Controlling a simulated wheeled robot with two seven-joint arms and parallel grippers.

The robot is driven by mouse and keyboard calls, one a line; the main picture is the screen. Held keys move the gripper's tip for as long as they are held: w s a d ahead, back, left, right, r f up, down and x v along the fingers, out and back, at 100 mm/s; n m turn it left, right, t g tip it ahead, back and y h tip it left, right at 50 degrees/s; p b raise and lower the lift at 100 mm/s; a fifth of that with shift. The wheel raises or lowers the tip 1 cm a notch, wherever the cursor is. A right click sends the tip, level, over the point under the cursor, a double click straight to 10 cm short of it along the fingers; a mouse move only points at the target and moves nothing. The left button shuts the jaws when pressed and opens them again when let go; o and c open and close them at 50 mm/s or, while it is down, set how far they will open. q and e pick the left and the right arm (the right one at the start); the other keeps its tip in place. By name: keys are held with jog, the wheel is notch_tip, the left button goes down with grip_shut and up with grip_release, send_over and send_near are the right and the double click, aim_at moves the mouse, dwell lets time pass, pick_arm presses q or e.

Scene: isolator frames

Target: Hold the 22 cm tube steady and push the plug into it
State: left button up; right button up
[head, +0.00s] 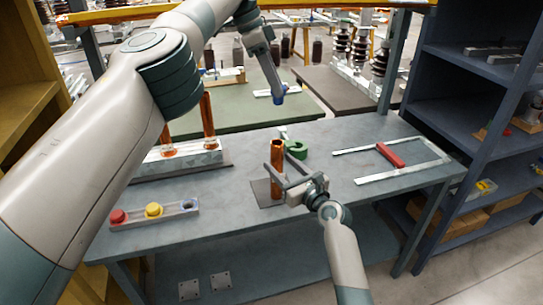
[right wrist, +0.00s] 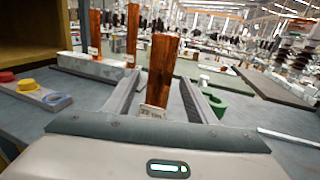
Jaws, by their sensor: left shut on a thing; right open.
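The copper-coloured tube (head: 276,158) stands upright on a dark mat (head: 262,193) on the bench. In the right wrist view the tube (right wrist: 161,72) carries a small label near its lower part, apparently "22 cm". My right gripper (head: 279,173) is open, with one finger on each side of the tube; in the right wrist view its fingers (right wrist: 162,85) show gaps beside it. My left gripper (head: 276,91) is high above and beyond the tube, pointing down. It is shut on a small blue plug (head: 278,100), clear of the tube's top.
A plug tray (head: 172,213) at front left holds a red plug (head: 118,216) and a yellow plug (head: 153,210), with an empty seat. Behind it, a pale block (head: 188,158) holds two copper tubes. A red-handled frame (head: 388,155) lies right.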

aim_at(275, 101)
jog(key=x, duration=0.6)
jog(key=shift+w, duration=0.1)
jog(key=shift+c, duration=0.7)
grip_shut()
pick_arm(q)
jog(key=shift+d+f, duration=0.1)
jog(key=shift+f, duration=0.3)
jog(key=shift+s+f+n+t+y, duration=0.1)
jog(key=shift+f+n+t+y, duration=0.3)
jog(key=shift+f+n, duration=0.95)
jog(key=shift+s+f+n+t+y, duration=0.1)
jog(key=shift+f+n+t, duration=0.75)
jog(key=shift+n, duration=0.8)
